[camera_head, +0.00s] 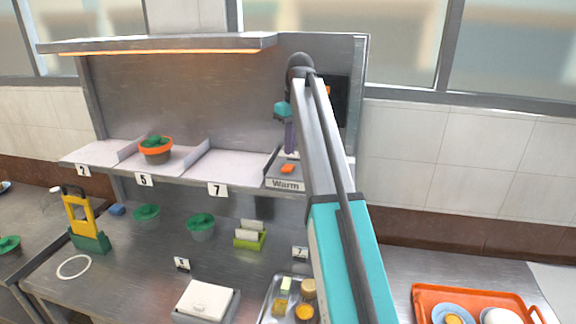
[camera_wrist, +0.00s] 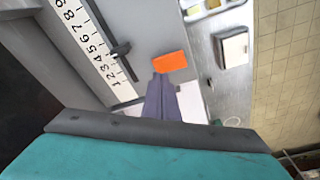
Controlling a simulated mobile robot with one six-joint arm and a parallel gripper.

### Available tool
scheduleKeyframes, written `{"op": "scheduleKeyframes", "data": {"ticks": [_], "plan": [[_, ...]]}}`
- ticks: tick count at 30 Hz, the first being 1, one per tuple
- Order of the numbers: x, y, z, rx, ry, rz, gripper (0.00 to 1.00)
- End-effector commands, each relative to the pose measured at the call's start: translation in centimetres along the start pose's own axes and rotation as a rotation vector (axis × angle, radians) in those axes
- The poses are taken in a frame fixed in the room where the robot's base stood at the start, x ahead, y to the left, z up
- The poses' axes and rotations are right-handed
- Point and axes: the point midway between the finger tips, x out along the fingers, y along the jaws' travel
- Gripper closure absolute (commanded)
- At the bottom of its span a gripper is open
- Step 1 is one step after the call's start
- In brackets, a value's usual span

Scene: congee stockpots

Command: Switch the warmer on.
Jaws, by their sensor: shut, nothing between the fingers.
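The warmer is a steel shelf unit with a hood (camera_head: 160,45) whose underside edge glows orange. Its control box, labelled "Warm" (camera_head: 286,184), sits at the shelf's right end and carries an orange switch (camera_head: 287,168). The wrist view shows the orange switch (camera_wrist: 170,61) just beyond my fingertips. My gripper (camera_head: 290,150) is shut and empty, pointing down above the box. Its dark purple fingers (camera_wrist: 160,80) end close to the switch's near edge; I cannot tell whether they touch it. Which way the switch is tipped is unclear.
A numbered scale (camera_wrist: 90,40) with a black pointer (camera_wrist: 120,50) lies beside the switch. An orange-rimmed pot (camera_head: 156,150) stands on the shelf. Green-lidded pots (camera_head: 201,226), a yellow-green holder (camera_head: 85,222) and a steel tray (camera_head: 268,306) occupy the counter below. An orange tray (camera_head: 420,292) is at right.

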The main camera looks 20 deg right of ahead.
Motion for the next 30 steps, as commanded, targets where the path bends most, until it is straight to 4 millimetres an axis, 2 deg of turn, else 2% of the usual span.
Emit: {"op": "scheduleKeyframes", "data": {"ticks": [16,30], "plan": [[-3.0,0.0,-0.5,0.0,0.0,0.0,1.0],[-3.2,0.0,-0.5,0.0,0.0,0.0,1.0]]}}
